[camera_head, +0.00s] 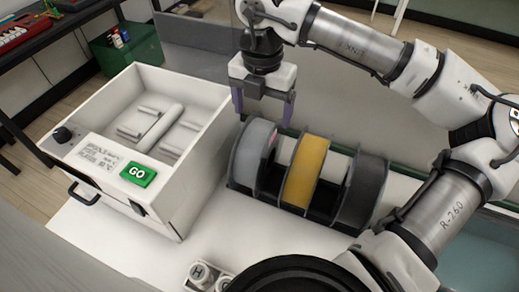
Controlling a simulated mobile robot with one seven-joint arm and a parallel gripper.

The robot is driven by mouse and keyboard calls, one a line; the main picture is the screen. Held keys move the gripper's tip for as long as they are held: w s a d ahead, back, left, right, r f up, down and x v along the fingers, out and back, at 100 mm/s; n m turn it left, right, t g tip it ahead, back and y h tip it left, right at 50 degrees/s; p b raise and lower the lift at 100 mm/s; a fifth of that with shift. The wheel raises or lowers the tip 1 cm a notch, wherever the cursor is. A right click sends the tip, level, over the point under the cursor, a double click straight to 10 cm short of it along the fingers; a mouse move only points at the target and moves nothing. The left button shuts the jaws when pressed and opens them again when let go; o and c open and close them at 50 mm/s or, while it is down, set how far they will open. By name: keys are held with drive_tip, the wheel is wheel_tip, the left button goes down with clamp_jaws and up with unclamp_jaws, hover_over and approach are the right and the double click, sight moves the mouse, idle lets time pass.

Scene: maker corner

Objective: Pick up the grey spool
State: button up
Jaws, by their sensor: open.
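The grey spool (253,146) stands on edge at the left end of a black rack (321,217). A yellow spool (306,171) stands in the middle of the same rack, and a dark spool (363,190) at its right end. My gripper (262,106) points down above and slightly behind the grey spool, with its two purple fingers apart and nothing seen between them. The fingers look close to the spool's upper edge, but I cannot tell whether they touch it.
Small round white pieces (201,275) sit at the front. A green bin (128,52) is at the back left. The white tabletop (95,245) is bare at front left.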

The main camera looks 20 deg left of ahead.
sight(259, 125)
drive_tip(key=shift+s+a+f+p, duration=0.15)
drive_tip(key=shift+f+p, duration=0.35)
drive_tip(key=shift+f, duration=1.3)
drive_tip(key=shift+a+f+p, duration=0.15)
drive_tip(key=shift+f+p, duration=0.35)
drive_tip(key=shift+f, duration=1.3)
drive_tip(key=shift+c, duration=0.3)
drive_tip(key=shift+r, duration=0.1)
clamp_jaws()
